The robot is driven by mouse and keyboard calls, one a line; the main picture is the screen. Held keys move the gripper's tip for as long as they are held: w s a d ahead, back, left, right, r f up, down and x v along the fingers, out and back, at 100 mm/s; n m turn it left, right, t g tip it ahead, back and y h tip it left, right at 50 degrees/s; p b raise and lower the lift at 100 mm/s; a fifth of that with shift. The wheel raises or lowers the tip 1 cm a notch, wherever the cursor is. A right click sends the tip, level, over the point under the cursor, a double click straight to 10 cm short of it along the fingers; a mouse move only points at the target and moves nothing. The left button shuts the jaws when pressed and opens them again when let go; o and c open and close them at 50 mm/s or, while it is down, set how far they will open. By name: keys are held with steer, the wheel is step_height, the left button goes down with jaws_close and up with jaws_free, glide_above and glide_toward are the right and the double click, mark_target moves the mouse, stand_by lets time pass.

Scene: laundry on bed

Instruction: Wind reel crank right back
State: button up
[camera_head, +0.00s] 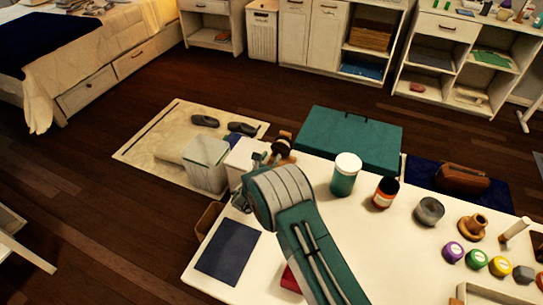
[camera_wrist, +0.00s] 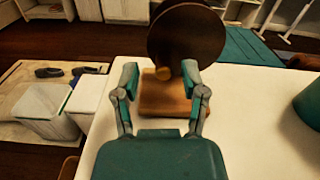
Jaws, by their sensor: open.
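The reel (camera_wrist: 188,32) shows in the wrist view as a dark brown round disc standing upright on a wooden base (camera_wrist: 170,98). Its crank knob (camera_wrist: 164,73), small and light orange-brown, is at the disc's lower left. My gripper (camera_wrist: 160,72) is open, with one finger on each side of the knob in the picture. I see no clear contact; the right fingertip overlaps the disc's lower edge in view. In the head view the reel (camera_head: 283,147) is small and partly hidden behind my gripper (camera_head: 263,158) at the table's far left corner.
The white table (camera_head: 400,255) holds a teal jar (camera_head: 345,174), an orange-banded can (camera_head: 385,193), a grey roll (camera_head: 429,210) and several colored discs toward the right. A navy mat (camera_head: 229,250) lies at the left. A white bin (camera_head: 207,163) and teal case (camera_head: 350,138) stand beyond the table.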

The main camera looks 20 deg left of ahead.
steer(key=shift+w+d, duration=0.1)
steer(key=shift+w, duration=0.3)
jaws_close()
steer(key=shift+r+m, duration=0.1)
steer(key=shift+m, duration=0.2)
